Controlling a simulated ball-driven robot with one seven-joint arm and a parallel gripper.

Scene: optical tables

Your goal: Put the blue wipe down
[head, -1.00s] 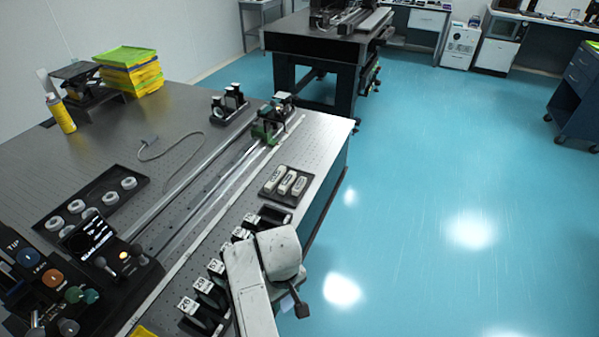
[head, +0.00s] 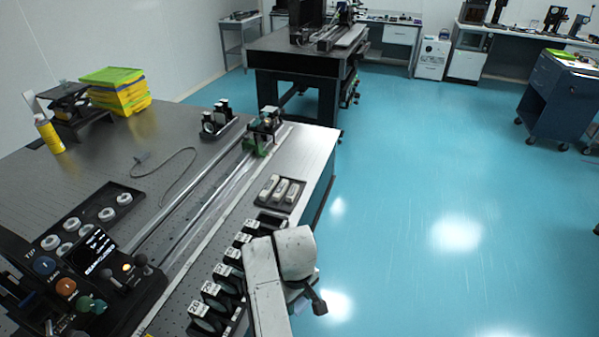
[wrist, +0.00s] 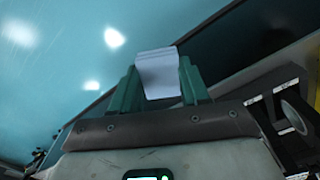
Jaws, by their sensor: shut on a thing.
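The wipe (wrist: 158,78) is a folded, pale bluish-white sheet in the wrist view. My gripper (wrist: 157,72) has its two green fingers shut on it, one on each side. The wipe stands out beyond the fingertips, with blue floor and a dark table side behind it. In the head view my pale arm reaches over the near right edge of the optical table (head: 112,191). It hides most of the gripper there, and the wipe can hardly be made out.
A row of numbered black mounts (head: 213,296) stands beside my arm. Beyond it is a small tray (head: 262,203) with white blocks. Rails and a control box (head: 128,287) fill the table's left and middle. The floor (head: 420,200) to the right is clear. A blue cart (head: 556,100) stands far right.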

